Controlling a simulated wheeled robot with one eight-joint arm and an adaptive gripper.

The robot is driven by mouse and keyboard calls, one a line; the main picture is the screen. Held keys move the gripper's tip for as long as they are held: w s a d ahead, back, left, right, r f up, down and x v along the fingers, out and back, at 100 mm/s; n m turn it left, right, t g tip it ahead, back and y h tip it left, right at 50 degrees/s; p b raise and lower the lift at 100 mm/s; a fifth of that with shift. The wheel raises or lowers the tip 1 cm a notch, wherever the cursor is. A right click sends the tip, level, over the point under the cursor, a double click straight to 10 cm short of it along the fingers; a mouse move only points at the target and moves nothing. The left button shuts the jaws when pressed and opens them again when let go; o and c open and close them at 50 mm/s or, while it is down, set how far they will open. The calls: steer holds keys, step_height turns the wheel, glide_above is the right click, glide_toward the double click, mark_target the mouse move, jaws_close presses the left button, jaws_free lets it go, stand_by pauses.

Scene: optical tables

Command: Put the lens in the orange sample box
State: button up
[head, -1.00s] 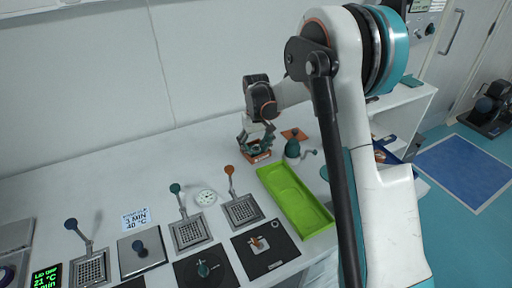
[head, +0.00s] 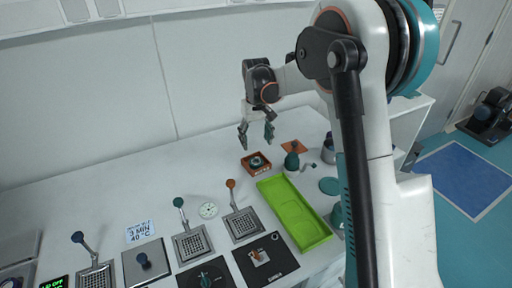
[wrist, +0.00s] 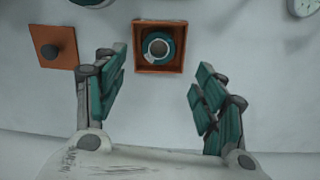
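The orange sample box (head: 256,164) stands open on the bench, behind the green tray. A round teal-rimmed lens (head: 257,161) sits inside it. In the wrist view the box (wrist: 139,48) shows its orange walls around the lens (wrist: 158,47), which lies within them. My gripper (head: 257,138) is open and empty, raised above the bench behind the box. In the wrist view its two fingers (wrist: 158,92) are spread wide, with nothing between them.
A flat orange lid with a dark knob (wrist: 57,48) lies beside the box. Several grid plates with upright levers stand at the front left. The bench behind the box is clear.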

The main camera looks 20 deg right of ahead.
steer(key=s+r+t, duration=0.3)
steer(key=s+r, duration=1.2)
steer(key=s, duration=0.2)
steer(key=s+f+m+t, duration=0.1)
steer(key=s+f+t, duration=0.2)
steer(key=s, duration=1.4)
steer(key=shift+t, duration=0.6)
